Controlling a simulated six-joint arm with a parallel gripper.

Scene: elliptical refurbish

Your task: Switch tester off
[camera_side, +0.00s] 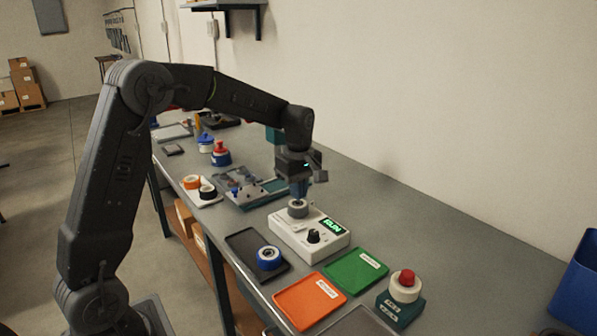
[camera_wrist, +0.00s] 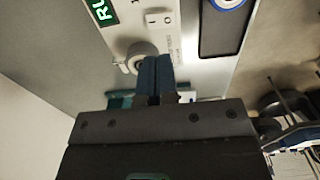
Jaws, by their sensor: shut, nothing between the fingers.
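The tester (camera_side: 286,236) is a white box on the bench. Its green display (camera_side: 332,227) reads RUN, and a black knob (camera_side: 314,237) stands on its front part. A grey round part (camera_side: 298,211) sits at its far-left end. My gripper (camera_side: 299,196) is shut and empty, pointing down right over this grey part; I cannot tell if they touch. In the wrist view the shut fingers (camera_wrist: 156,62) are beside the grey round part (camera_wrist: 139,50). The tester (camera_wrist: 190,62) and part of its display (camera_wrist: 102,12) show there; the black knob does not.
A dark tray with a blue-and-white ring (camera_side: 269,258) lies left of the tester. An orange tray (camera_side: 308,301) and a green tray (camera_side: 355,271) lie in front. A red-topped button on a green base (camera_side: 404,288) stands right. A fixture plate (camera_side: 245,192) lies behind.

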